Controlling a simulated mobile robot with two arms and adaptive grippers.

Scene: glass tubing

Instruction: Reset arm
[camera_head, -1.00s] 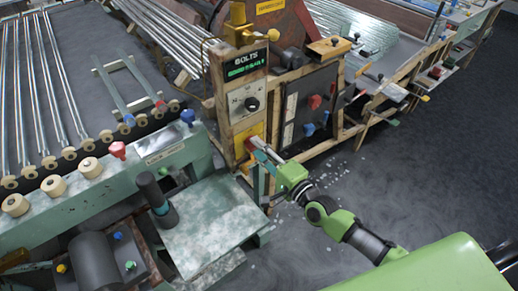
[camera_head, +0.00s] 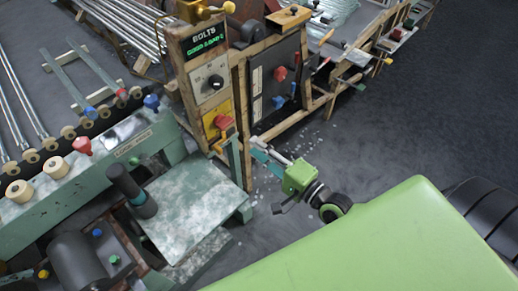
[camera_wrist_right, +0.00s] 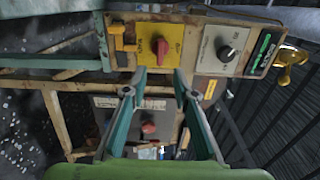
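My right gripper (camera_head: 258,152) is in front of the wooden control post, to the right of and below the yellow panel (camera_head: 212,133). A red knob (camera_head: 222,122) sits on that panel and also shows in the right wrist view (camera_wrist_right: 161,47). There, the two teal fingers of my right gripper (camera_wrist_right: 161,82) stand apart with nothing held between them. The knob lies beyond the fingertips, apart from them. A grey panel with a black dial (camera_head: 215,81) and a lit green display marked BOLTS (camera_head: 204,42) are higher on the post. My left gripper is not in view.
A green machine with a pale metal plate (camera_head: 187,207) and a dark upright cylinder (camera_head: 127,184) stands to the left. A dark panel with red and blue knobs (camera_head: 268,97) is right of the post. Open dark floor (camera_head: 420,130) lies at the right.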

